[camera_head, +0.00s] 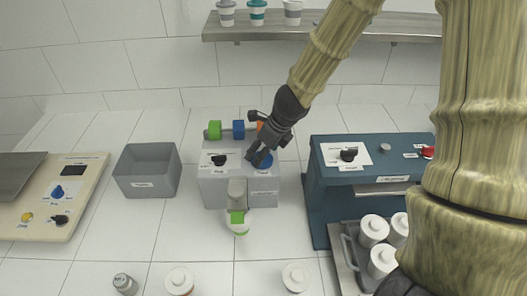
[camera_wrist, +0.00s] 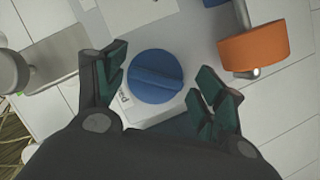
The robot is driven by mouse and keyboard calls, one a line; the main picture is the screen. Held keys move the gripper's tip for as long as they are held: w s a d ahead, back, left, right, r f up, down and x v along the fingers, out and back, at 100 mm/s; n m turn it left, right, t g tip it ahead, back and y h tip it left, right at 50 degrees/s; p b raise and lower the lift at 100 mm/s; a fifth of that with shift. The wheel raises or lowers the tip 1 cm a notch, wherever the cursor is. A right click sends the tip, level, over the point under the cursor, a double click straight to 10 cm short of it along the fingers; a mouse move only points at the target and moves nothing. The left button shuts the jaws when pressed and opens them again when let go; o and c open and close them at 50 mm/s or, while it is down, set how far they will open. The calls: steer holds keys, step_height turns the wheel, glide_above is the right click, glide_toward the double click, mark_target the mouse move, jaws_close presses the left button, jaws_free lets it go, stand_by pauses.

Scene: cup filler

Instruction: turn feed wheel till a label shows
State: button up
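The blue feed wheel (camera_wrist: 155,77) is a round knob with a raised bar, on the top of the grey machine (camera_head: 210,187). It also shows in the head view (camera_head: 266,160), partly covered by my gripper. In the wrist view my gripper (camera_wrist: 158,88) is open, with one dark finger on each side of the wheel and gaps between. A small label beside the wheel is partly hidden by the gripper. A grey spout (camera_head: 237,190) at the machine's front has a white and green piece (camera_head: 238,222) below it; I cannot tell if a label shows there.
Green (camera_head: 214,130) and blue (camera_head: 238,128) rolls sit on a bar behind the machine, with an orange roll (camera_wrist: 253,48) near my gripper. A black knob (camera_head: 218,160) is left of the wheel. A grey bin (camera_head: 148,170) stands left, a dark blue machine (camera_head: 322,185) right.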

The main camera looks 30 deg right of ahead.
steer(key=shift+s, duration=0.2)
steer(key=v, duration=1.1)
steer(key=shift+r, duration=0.4)
steer(key=shift+d, duration=0.1)
stand_by(0.7)
